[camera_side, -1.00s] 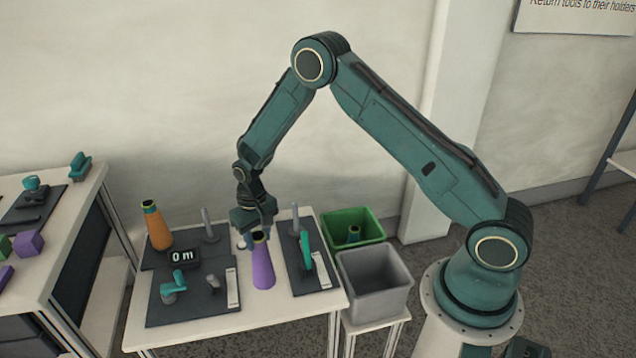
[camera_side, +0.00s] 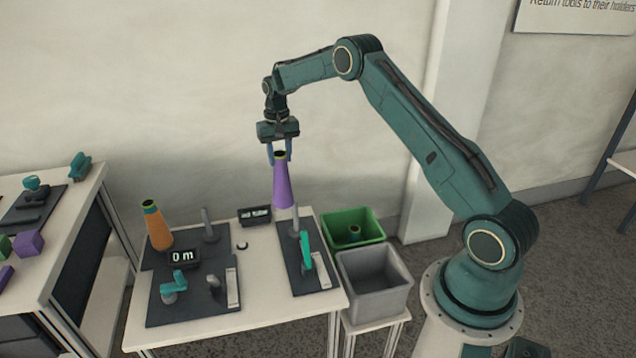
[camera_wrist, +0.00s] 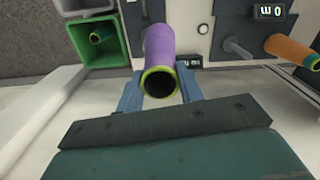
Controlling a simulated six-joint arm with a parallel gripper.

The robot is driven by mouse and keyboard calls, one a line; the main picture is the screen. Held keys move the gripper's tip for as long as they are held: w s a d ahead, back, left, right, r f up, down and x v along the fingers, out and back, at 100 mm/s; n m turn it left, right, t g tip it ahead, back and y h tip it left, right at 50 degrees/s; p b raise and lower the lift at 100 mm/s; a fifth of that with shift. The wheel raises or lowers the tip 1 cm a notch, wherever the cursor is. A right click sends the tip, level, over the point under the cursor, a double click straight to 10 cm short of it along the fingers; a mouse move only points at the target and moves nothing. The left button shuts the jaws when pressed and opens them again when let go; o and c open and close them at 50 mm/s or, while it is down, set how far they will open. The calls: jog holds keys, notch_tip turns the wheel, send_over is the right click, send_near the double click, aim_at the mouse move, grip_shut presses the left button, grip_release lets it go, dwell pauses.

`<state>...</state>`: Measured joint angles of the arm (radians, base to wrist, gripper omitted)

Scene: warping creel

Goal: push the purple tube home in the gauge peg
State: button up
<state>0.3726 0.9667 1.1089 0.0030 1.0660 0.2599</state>
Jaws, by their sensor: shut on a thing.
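The purple tube (camera_side: 282,190) is a tapered cone with a dark, yellow-rimmed mouth at its narrow upper end. My gripper (camera_side: 279,158) is shut on it near that end and holds it upright above the back of the table. In the wrist view the tube (camera_wrist: 160,48) points away between the two blue fingers (camera_wrist: 160,88). A grey peg (camera_side: 295,218) stands on the right dark plate, just right of the tube's lower end. Another grey peg (camera_side: 208,225) stands on the left plate. I cannot tell which is the gauge peg.
An orange cone (camera_side: 157,228) stands at the left. A "0 m" display (camera_side: 183,257), a teal-handled tool (camera_side: 172,288) and a small back display (camera_side: 254,215) are on the table (camera_side: 258,290). Green (camera_side: 372,238) and grey (camera_side: 374,292) bins stand to the right.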

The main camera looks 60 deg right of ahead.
jog(key=d+r+m, duration=0.1)
jog(key=d+r, duration=0.2)
jog(key=d, duration=0.2)
jog(key=shift+s+d+r, duration=0.2)
jog(key=shift+s+d, duration=0.05)
jog(key=shift+s, duration=0.1)
jog(key=shift+f, duration=0.15)
jog(key=shift+f, duration=2.75)
jog(key=shift+f, duration=0.55)
jog(key=shift+f, duration=2.4)
